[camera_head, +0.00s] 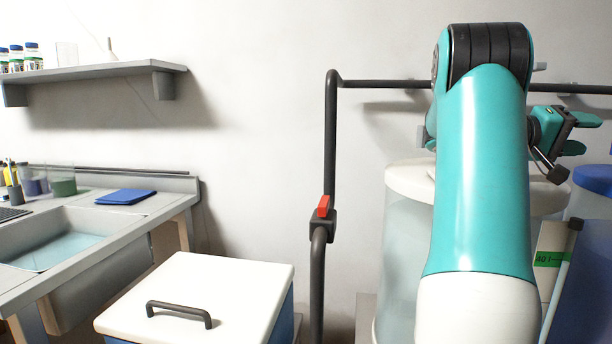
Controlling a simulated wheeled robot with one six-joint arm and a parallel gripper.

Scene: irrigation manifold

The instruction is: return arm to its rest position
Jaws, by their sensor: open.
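My arm, teal with a white lower part and a black joint at the top, stands raised in the right half of the head view. My gripper (588,136) is at its far side, pointing right, with its teal fingers apart and nothing between them. It is in front of the wall, above the gap between the white-lidded tank (405,235) and the blue-lidded tank (594,179). Part of the wrist is hidden behind my arm.
A dark pipe (331,140) with a red-handled valve (323,206) runs up the wall and right behind my arm. A white-lidded box (205,290) stands front left. A sink bench (150,205) and wall shelf (100,70) are at left. The middle wall area is clear.

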